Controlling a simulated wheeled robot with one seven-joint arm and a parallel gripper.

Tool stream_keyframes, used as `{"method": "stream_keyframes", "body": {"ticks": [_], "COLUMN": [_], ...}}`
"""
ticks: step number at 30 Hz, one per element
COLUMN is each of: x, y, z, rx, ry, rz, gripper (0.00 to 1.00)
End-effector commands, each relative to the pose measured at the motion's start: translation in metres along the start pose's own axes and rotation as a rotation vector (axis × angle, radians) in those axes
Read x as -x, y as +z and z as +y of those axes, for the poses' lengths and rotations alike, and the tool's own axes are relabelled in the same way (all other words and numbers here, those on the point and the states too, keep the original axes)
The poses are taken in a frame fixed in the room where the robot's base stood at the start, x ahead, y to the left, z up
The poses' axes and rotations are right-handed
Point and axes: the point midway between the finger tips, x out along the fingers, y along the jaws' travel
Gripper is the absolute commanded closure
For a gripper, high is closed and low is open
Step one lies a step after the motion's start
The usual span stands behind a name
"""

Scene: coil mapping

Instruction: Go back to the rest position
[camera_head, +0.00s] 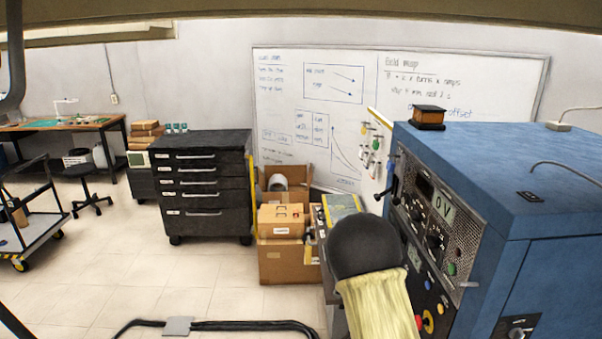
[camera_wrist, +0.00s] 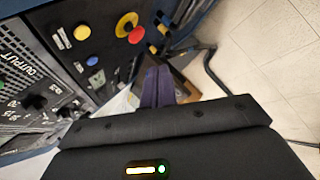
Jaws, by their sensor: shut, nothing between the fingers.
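My gripper (camera_wrist: 157,80) shows in the wrist view as two dark purple fingers pressed together, with nothing between them. It points past the edge of the control panel (camera_wrist: 75,75), apart from the knobs. In the head view, my arm with a dark rounded joint and a pale yellow sleeve stands in front of the blue cabinet (camera_head: 545,165). My gripper is hidden in that view. The cabinet's meter label (camera_head: 444,207) reads 0V.
A black drawer chest (camera_head: 203,185) stands left of centre, beside cardboard boxes (camera_head: 285,265). A cart (camera_head: 35,220) and a stool (camera_head: 85,180) are at the left. The tiled floor (camera_head: 130,280) at front left is clear.

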Motion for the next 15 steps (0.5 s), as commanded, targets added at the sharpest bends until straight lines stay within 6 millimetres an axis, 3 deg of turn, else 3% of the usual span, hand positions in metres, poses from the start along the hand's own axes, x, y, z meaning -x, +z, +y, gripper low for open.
{"method": "stream_keyframes", "body": {"ticks": [8, 15], "x": [0.079, 0.154], "y": [-0.006, 0.007], "z": [-0.025, -0.044], "rx": [-0.382, -0.621], "ry": [-0.286, -0.477], "rz": [0.055, 0.006], "gripper": [1.0, 1.0]}}
